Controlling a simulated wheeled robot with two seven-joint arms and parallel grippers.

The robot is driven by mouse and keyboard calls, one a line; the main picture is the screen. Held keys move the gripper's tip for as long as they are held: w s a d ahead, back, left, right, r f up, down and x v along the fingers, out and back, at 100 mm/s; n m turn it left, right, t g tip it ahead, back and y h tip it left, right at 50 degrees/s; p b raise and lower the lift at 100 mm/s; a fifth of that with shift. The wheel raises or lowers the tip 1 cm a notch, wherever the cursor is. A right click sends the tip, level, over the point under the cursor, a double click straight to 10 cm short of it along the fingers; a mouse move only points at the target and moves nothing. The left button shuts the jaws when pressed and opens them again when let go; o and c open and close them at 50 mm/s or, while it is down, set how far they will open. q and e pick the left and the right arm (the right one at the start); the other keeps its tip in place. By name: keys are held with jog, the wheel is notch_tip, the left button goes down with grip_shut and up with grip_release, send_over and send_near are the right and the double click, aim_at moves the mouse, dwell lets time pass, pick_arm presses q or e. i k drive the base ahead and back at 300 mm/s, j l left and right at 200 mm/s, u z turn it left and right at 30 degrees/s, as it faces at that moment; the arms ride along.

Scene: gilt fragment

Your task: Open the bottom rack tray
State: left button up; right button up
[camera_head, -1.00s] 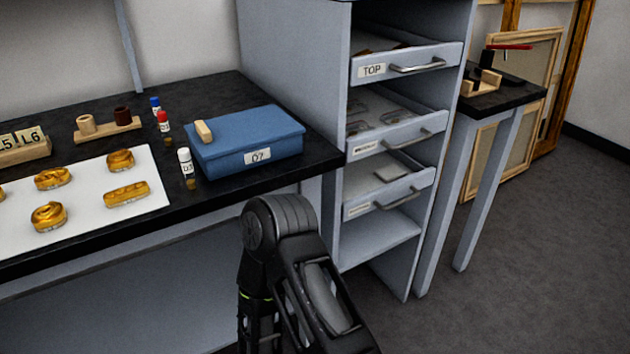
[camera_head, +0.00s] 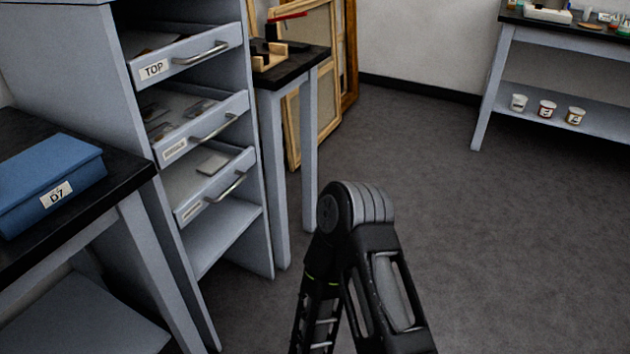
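The bottom rack tray (camera_head: 214,187) is the lowest of three trays in the grey rack at the left. It has a bar handle and a small label, and a flat pale piece lies in it. The middle tray (camera_head: 205,136) and the top tray (camera_head: 181,57), labelled TOP, are above it. All three fronts show at the rack's open face; I cannot tell how far each is pulled out. One of my arms stands in the lower middle, right of the rack and apart from it. Neither gripper shows in the view.
A black-topped bench (camera_head: 128,185) with a blue box (camera_head: 48,180) labelled D7 is at the left. A small side table (camera_head: 299,68) stands beside the rack. A bench with several pots is at the far right. The grey floor (camera_head: 470,240) between is clear.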

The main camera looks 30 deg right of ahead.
aim_at(188, 192)
jog(key=i+z, duration=0.15)
jog(key=z, duration=1.7)
jog(key=j+z, duration=0.15)
jog(key=j, duration=0.25)
